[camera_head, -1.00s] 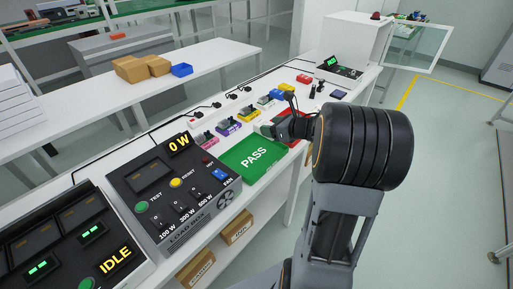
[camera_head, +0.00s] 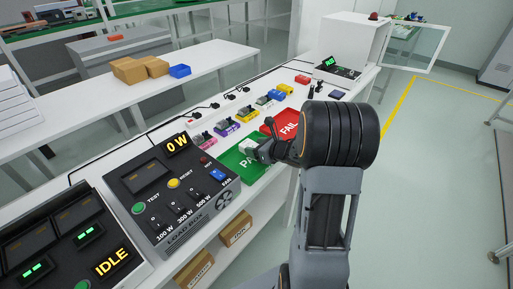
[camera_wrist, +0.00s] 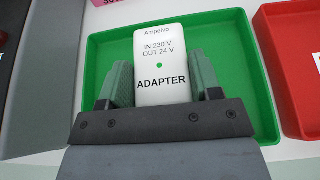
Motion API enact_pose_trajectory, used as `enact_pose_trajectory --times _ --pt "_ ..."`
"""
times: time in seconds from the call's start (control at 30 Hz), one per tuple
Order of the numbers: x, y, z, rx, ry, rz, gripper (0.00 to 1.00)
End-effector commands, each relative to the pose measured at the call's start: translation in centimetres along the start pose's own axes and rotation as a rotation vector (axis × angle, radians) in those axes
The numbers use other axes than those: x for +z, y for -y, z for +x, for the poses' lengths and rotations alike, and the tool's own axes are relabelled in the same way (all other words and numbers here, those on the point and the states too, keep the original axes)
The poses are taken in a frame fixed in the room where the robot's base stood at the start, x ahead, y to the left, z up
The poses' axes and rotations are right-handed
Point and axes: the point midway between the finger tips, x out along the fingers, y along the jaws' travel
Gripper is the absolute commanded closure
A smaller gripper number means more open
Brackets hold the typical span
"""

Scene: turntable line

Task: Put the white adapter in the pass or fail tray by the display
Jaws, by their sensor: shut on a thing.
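The white adapter (camera_wrist: 162,62) is printed "IN 230 V OUT 24 V" and "ADAPTER", with a green dot. My gripper (camera_wrist: 162,85) is shut on it, one finger on each side. In the wrist view the adapter is over the green pass tray (camera_wrist: 250,95); I cannot tell whether it touches the tray floor. In the head view my gripper (camera_head: 257,150) is over the right part of the pass tray (camera_head: 232,165), hiding part of its lettering. The red fail tray (camera_head: 285,123) lies just beyond it and also shows in the wrist view (camera_wrist: 290,75). Both trays look otherwise empty.
The load box (camera_head: 175,195) with a "0 W" display stands left of the pass tray. Another panel (camera_head: 75,240) reads "IDLE". Several coloured stations (camera_head: 225,128) line the bench behind the trays. A small display unit (camera_head: 338,72) stands at the far end.

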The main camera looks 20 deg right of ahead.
Motion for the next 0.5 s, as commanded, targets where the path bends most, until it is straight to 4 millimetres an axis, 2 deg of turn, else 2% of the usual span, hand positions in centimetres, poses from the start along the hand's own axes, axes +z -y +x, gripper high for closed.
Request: enact_pose_trajectory --times 0.5 --pt "-0.63 0.02 0.27 0.0 0.0 -0.001 0.72"
